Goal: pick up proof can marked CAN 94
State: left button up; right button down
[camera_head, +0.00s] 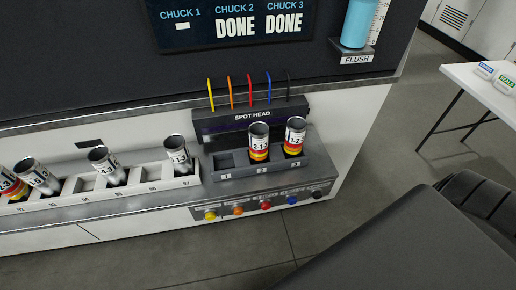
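A white rack (140,188) on the counter at left holds several open-topped metal cans with white labels. One can (178,155) is at its right end, by the slot number 97. Another can (107,167) stands near the middle. A further can (38,178) and a can with red and yellow bands (12,187) are at the left, the latter cut by the picture edge. The slot numbers farther left are too small to read surely, so I cannot tell which can is CAN 94. Neither gripper is in view.
A grey holder (235,171) under the SPOT HEAD (252,120) carries two banded cans (259,142) (295,136); its left slot is empty. Coloured knobs (265,205) line the counter front. A FLUSH cup (358,22) hangs above. A white table (482,80) stands at right.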

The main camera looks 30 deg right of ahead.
aim_at(259, 132)
jog(key=k, duration=0.5)
jog(key=z, duration=2.55)
jog(key=i, duration=3.25)
jog(key=u, duration=3.75)
